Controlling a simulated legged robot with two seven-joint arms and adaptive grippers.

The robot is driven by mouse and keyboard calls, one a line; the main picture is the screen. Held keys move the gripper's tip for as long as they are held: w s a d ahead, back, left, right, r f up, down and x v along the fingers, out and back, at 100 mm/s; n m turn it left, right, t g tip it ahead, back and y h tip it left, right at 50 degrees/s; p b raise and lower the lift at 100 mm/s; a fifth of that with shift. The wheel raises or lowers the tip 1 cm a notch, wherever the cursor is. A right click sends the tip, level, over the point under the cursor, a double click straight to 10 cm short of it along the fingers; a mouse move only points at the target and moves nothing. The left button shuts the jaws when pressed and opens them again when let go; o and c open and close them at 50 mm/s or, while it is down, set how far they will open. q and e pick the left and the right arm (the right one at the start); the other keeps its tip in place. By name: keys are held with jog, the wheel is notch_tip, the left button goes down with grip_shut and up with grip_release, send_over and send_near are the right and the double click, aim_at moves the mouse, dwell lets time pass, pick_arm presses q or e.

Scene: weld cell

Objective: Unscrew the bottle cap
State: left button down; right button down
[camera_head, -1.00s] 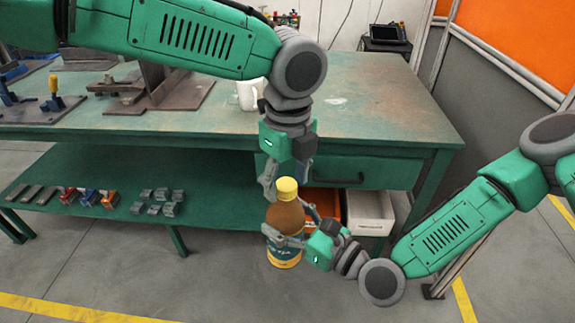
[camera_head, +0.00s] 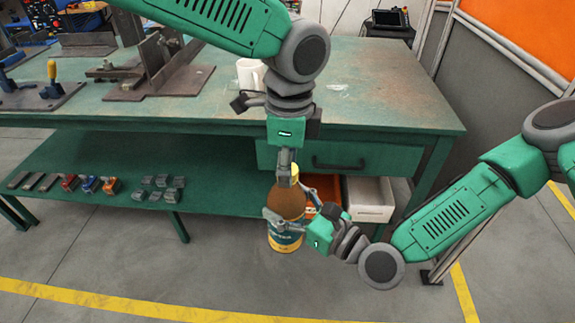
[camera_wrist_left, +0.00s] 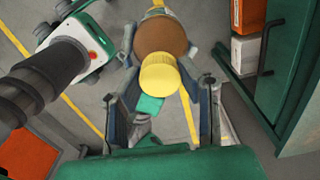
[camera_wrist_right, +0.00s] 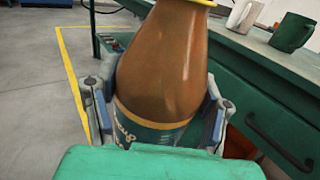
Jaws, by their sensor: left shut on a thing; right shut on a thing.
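An amber-brown bottle (camera_head: 289,204) with a teal and yellow label is held upright in front of the workbench. Its yellow cap (camera_wrist_left: 160,74) is on the neck and is partly hidden in the head view (camera_head: 295,170). My left gripper (camera_head: 287,178) points down from above, shut on the cap with a finger on either side of it. My right gripper (camera_head: 277,223) is shut around the bottle's body from the right. In the right wrist view its fingers flank the bottle (camera_wrist_right: 165,65) at the label.
The green workbench (camera_head: 380,95) with a drawer (camera_head: 345,160) stands just behind the bottle. A white mug (camera_head: 250,75) and fixtures are on top. Below are an orange bin (camera_head: 325,186) and a white bin (camera_head: 370,198). Open floor lies in front.

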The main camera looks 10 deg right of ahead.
pick_arm(q)
jog(key=n, duration=0.4)
jog(key=shift+d, duration=0.2)
jog(key=c, duration=1.1)
grip_release()
jog(key=shift+a, duration=0.1)
notch_tip(320, 180, up, 4)
jog(key=shift+r, duration=0.25)
jog(key=shift+c, duration=0.5)
notch_tip(320, 180, up, 3)
jog(key=m, duration=0.3)
jog(key=shift+r, duration=0.1)
jog(key=shift+a+f, duration=0.1)
jog(key=shift+f, duration=3.75)
